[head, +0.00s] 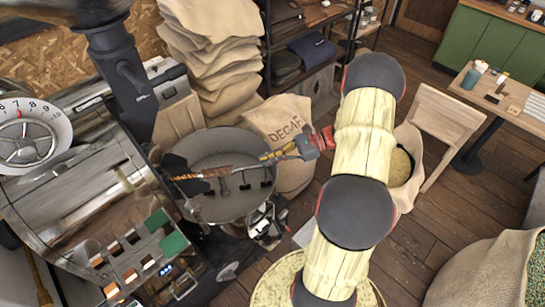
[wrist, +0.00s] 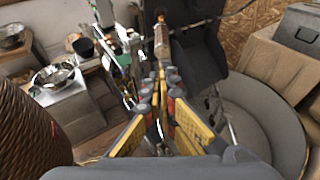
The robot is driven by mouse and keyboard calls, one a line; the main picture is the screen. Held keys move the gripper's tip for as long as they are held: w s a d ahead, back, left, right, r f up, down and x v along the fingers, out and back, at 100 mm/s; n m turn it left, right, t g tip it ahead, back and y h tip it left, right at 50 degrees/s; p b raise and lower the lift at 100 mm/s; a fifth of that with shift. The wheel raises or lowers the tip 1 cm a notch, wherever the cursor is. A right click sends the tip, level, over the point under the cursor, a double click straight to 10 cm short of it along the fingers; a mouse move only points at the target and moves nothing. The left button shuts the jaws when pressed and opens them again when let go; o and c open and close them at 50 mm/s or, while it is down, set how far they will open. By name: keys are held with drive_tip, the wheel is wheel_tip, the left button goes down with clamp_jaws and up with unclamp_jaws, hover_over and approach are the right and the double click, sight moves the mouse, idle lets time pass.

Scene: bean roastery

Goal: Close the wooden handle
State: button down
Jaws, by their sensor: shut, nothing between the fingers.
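The wooden handle (head: 205,173) is a slim brown bar at the front of the roaster, above the left part of the round cooling tray (head: 243,204) in the head view. In the wrist view the wooden handle (wrist: 161,40) stands just beyond my fingertips, near the top middle. My gripper (head: 265,157) reaches in from the right over the tray, its yellow fingers pointing left towards the handle. In the wrist view my gripper (wrist: 160,78) is shut and empty. I cannot tell whether the fingertips touch the handle.
The metal roaster (head: 85,165) with a dial (head: 30,135) fills the left. Stacked sacks (head: 210,50) and a DECAF sack (head: 283,120) stand behind the tray. An open bean sack (head: 400,165) and a chair (head: 440,125) are on the right. Wooden floor (head: 450,215) is clear there.

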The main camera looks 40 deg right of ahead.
approach(213, 171)
wheel_tip(213, 171, down, 3)
drive_tip(key=d, duration=0.1)
drive_tip(key=shift+s+a+f, duration=0.15)
drive_tip(key=shift+a+f, duration=0.05)
drive_tip(key=shift+a, duration=0.05)
drive_tip(key=w+a, duration=0.2)
drive_tip(key=a, duration=0.1)
drive_tip(key=w+a, duration=0.1)
drive_tip(key=a, duration=0.2)
drive_tip(key=w+a, duration=0.2)
drive_tip(key=a, duration=0.1)
drive_tip(key=shift+w+a+p, duration=0.2)
drive_tip(key=shift+w+p, duration=0.15)
drive_tip(key=shift+p, duration=0.05)
drive_tip(key=shift+s+d, duration=0.15)
drive_tip(key=shift+d, duration=0.1)
drive_tip(key=f+v, duration=0.1)
drive_tip(key=v, duration=1.2)
drive_tip(key=shift+s+d, duration=0.2)
drive_tip(key=shift+d, duration=0.2)
